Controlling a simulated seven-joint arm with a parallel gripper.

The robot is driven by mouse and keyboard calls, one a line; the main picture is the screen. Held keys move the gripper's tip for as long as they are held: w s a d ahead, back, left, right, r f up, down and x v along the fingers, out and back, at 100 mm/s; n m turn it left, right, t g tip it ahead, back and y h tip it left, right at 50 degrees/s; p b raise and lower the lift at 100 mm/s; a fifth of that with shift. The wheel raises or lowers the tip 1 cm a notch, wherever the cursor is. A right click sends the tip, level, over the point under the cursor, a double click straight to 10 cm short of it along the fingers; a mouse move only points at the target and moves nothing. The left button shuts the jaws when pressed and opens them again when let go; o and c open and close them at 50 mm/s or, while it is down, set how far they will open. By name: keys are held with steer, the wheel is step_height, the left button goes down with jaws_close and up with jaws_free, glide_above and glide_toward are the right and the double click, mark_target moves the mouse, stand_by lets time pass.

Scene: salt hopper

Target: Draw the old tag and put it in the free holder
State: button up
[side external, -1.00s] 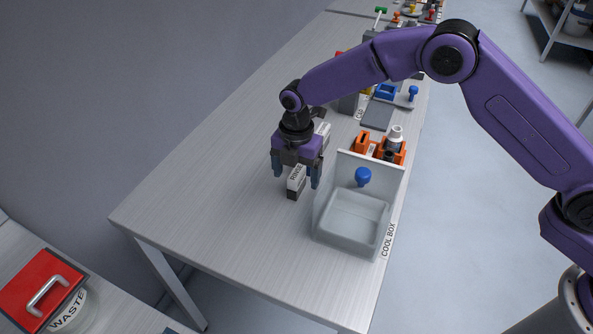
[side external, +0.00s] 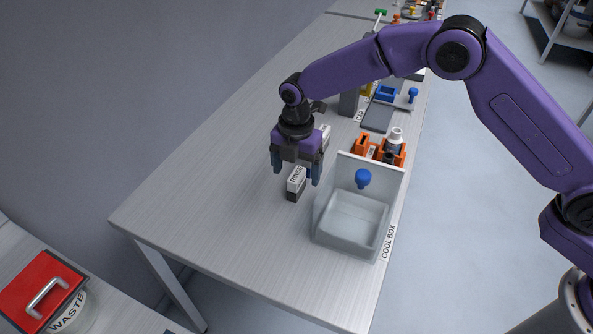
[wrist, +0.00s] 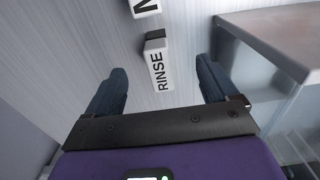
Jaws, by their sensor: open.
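A white tag reading RINSE (side external: 297,178) stands in a small dark holder (side external: 292,196) on the bench; the tag also shows in the wrist view (wrist: 159,68), with part of its dark base (wrist: 155,38). My gripper (side external: 296,175) is open above it, fingers pointing down. In the wrist view the tag lies between the two spread fingers (wrist: 162,75), apart from both. A second white label (wrist: 145,7) is cut off at the top of the wrist view; a pale block (side external: 325,133) shows behind my gripper. I cannot tell which tag is old, or see a free holder clearly.
A clear cool box (side external: 350,225) with a blue knob (side external: 363,178) stands close to the right of the tag. An orange rack (side external: 362,144) holding a white-capped bottle (side external: 395,137) is behind it. The bench left of my gripper is clear. A red-lidded waste bin (side external: 45,285) is lower left.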

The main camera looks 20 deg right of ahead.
mark_target(296, 174)
steer(key=shift+r, duration=2.1)
steer(key=shift+r, duration=0.1)
step_height(296, 174, up, 17)
steer(key=shift+s+r, duration=0.1)
steer(key=shift+r, duration=0.05)
steer(key=s+d+f+m, duration=0.2)
steer(key=s+d+m, duration=0.2)
steer(key=s+d, duration=0.5)
steer(key=s+d+f+m, duration=0.3)
steer(key=s+d+m, duration=0.2)
steer(key=s+d, duration=0.4)
steer(key=s+d+f+m, duration=0.3)
steer(key=s+d+m, duration=0.2)
steer(key=s+d, duration=0.5)
steer(key=s, duration=0.6)
steer(key=shift+s, duration=0.2)
